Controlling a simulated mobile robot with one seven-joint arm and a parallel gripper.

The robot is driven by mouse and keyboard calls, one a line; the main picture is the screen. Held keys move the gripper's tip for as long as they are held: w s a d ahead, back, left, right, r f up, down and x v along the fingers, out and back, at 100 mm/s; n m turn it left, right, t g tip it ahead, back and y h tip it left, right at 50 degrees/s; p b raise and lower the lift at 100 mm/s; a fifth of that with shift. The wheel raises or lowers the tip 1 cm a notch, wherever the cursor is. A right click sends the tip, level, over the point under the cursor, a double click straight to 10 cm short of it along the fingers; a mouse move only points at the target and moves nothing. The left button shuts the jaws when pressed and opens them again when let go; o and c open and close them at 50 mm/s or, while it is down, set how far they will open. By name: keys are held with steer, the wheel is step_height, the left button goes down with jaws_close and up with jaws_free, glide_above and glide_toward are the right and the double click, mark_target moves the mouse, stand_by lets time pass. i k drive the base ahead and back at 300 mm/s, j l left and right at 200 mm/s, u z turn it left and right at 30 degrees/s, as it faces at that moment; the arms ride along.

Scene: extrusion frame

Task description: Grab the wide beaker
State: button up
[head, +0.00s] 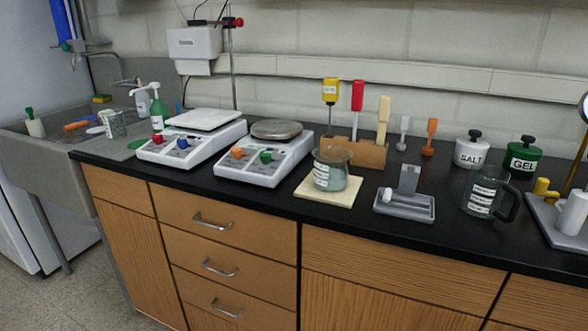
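A wide glass beaker (331,172) with a white label stands upright on a cream square pad (313,192), near the middle of the black counter. Its rim looks brownish against the wooden block behind it. A second, smaller glass beaker (115,125) with a label stands at the left by the sink. A clear glass jug (481,196) with a dark handle stands at the right. My gripper is not in view.
Two white hotplate-like devices (195,132) (265,155) stand left of the pad. A wooden block (366,153) with upright tools is close behind the beaker. A grey stand (405,203) is to its right. SALT (471,152) and GEL (522,158) jars stand behind the jug.

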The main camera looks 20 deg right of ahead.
mark_target(332, 163)
steer(key=z, duration=0.65)
steer(key=k+l, duration=0.1)
steer(key=l, duration=0.35)
steer(key=k+l, duration=0.15)
steer(key=l, duration=0.25)
steer(key=i, duration=1)
